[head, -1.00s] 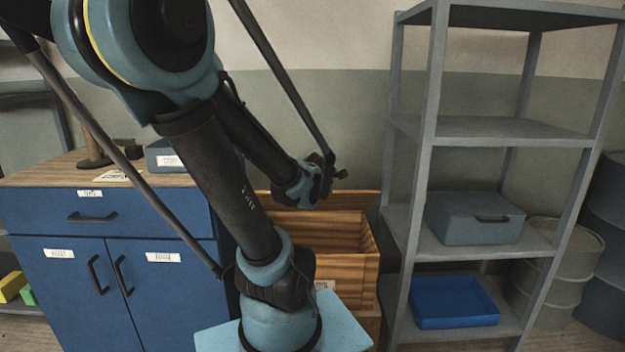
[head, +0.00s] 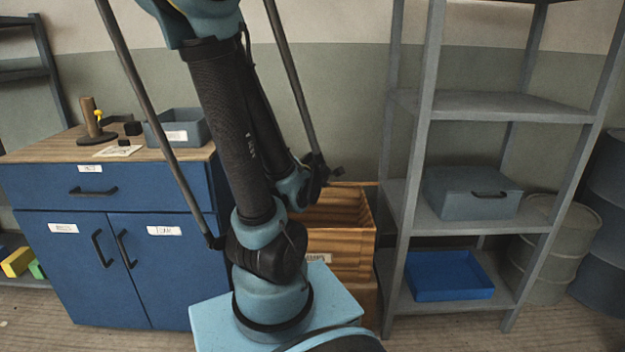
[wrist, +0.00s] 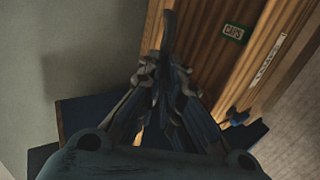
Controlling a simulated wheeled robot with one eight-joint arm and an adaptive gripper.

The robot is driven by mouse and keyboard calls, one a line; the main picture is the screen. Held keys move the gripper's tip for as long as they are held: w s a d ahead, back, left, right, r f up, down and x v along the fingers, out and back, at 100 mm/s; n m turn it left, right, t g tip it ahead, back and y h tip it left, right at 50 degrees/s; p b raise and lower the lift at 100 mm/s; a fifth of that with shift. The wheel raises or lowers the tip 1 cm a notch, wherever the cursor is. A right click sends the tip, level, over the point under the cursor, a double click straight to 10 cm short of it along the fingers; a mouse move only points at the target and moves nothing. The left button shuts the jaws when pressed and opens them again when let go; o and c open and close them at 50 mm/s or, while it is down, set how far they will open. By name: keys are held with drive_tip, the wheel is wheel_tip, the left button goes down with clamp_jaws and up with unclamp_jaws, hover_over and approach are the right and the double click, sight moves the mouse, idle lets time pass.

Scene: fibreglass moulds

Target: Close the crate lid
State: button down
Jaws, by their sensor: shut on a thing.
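The wooden crate (head: 340,243) stands between the blue cabinet and the grey shelf. Its top looks open in the head view, with the inside partly showing behind my arm. My gripper (head: 322,174) is over the crate's upper left part; my arm hides much of that side.
The grey shelf (head: 470,104) stands close to the crate's right, holding a grey box (head: 470,195) and a blue tray (head: 450,277). The blue cabinet (head: 150,260) is on the left, with a grey bin (head: 180,128) on top. Barrels (head: 548,250) stand at the right.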

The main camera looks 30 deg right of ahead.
drive_tip(key=shift+d, duration=0.25)
idle(0.3)
drive_tip(key=c, duration=1.7)
unclamp_jaws()
drive_tip(key=shift+w+f, duration=0.15)
drive_tip(key=shift+w+a+f, duration=0.1)
drive_tip(key=shift+w+f, duration=0.25)
drive_tip(key=shift+w, duration=0.05)
drive_tip(key=shift+s+a+r, duration=0.1)
drive_tip(key=shift+s, duration=0.15)
drive_tip(key=shift+s+r, duration=0.1)
drive_tip(key=shift+s, duration=0.05)
drive_tip(key=shift+v, duration=3.4)
drive_tip(key=shift+a+r, duration=0.1)
